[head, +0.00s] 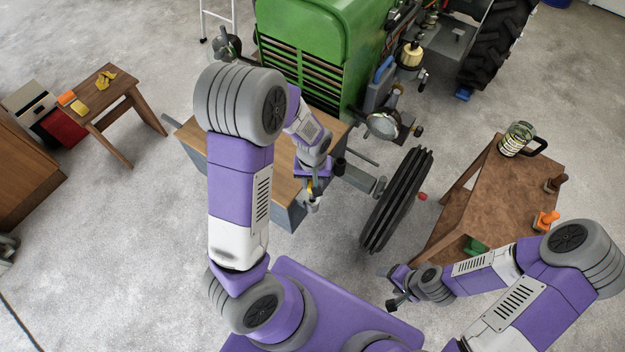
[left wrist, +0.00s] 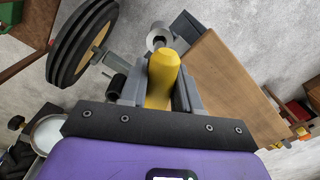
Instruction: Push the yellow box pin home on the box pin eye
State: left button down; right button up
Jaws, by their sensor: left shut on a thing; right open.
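The yellow box pin (left wrist: 163,80) stands out between the fingers of my left gripper (left wrist: 160,98) in the left wrist view. My left gripper is shut on it. In the head view my left gripper (head: 313,200) is at the front right corner of the wood-topped box (head: 287,215), with a speck of yellow at it. A grey round piece with a hole, probably the box pin eye (left wrist: 159,36), shows just beyond the pin's head. How deep the pin sits is hidden. My right gripper (head: 390,288) is open and empty, low beside the brown table.
The green tractor (head: 310,40) stands behind the box. A black ribbed wheel (head: 397,200) is right of it. The brown table (head: 500,190) holds a jar mug (head: 516,139) and an orange-handled stamp (head: 545,221). A wooden stool (head: 112,92) is at left.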

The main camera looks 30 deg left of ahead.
pick_arm(q)
jog(key=shift+f, duration=0.15)
jog(key=shift+f+b, duration=0.35)
jog(key=shift+b, duration=0.05)
jog(key=shift+f+b, duration=2.95)
jog(key=shift+f, duration=0.6)
jog(key=c, duration=0.7)
grip_release()
jog(key=shift+r, duration=0.15)
notch_tip(320, 180, up, 7)
jog(key=shift+r+p, duration=0.2)
jog(key=shift+p, duration=0.5)
jog(key=shift+s, duration=0.1)
